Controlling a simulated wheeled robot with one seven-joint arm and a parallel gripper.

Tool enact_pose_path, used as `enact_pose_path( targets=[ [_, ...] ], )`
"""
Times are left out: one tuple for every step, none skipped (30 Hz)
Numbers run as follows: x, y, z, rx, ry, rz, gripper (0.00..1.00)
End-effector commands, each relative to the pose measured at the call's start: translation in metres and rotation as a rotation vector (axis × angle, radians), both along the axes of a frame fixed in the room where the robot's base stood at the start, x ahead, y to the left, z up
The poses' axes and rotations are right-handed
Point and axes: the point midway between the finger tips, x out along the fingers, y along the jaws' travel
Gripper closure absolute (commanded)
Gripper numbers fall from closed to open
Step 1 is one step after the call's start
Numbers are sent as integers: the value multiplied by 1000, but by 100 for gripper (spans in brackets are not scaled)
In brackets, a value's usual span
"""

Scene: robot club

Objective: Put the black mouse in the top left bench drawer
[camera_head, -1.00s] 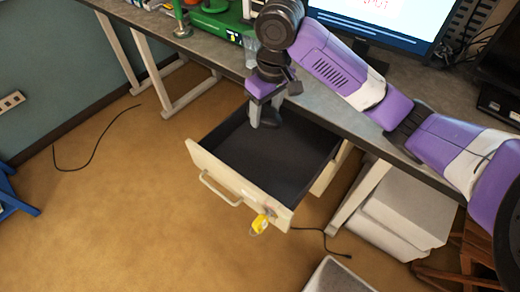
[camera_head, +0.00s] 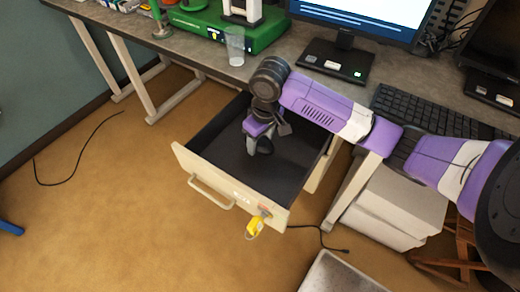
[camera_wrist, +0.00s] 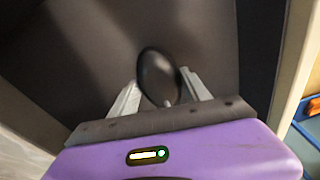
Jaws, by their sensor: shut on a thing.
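The black mouse (camera_wrist: 159,78) is between the two fingers of my gripper (camera_wrist: 160,92) in the wrist view, and the jaws are shut on it. In the head view my gripper (camera_head: 258,147) points down inside the open top left bench drawer (camera_head: 215,172), over its dark floor. The mouse is a small dark shape there, hard to tell from the drawer's lining. I cannot tell whether the mouse touches the drawer floor. The drawer is pulled out, with a pale front and a bar handle (camera_head: 212,192).
The bench top (camera_head: 290,58) holds a clear cup (camera_head: 235,46), a keyboard (camera_head: 425,112) and a monitor. A pale cabinet (camera_head: 392,205) stands under the bench at right. The floor before the drawer is mostly clear.

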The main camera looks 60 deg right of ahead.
Motion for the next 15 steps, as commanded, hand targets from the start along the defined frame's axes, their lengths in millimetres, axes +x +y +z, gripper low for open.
enact_pose_path(
  targets=[
    [0,0,-2,0,0,-1,87],
    [0,0,-5,0,0,-1,87],
    [0,0,-9,0,1,-1,87],
    [-1,0,-13,0,2,-1,87],
    [-1,0,-18,0,2,-1,87],
    [-1,0,-24,0,2,-2,87],
    [-1,0,-29,1,2,-2,87],
    [-1,0,-33,0,2,-2,87],
    [-1,-1,-38,0,2,-3,87],
    [0,0,-40,0,1,-2,87],
    [0,0,-42,0,0,-2,87],
    [0,0,-44,0,1,-1,87],
    [0,0,-45,0,0,-1,87],
    [0,0,-45,0,0,-1,87],
    [0,0,-45,0,0,-1,87]
  ],
)
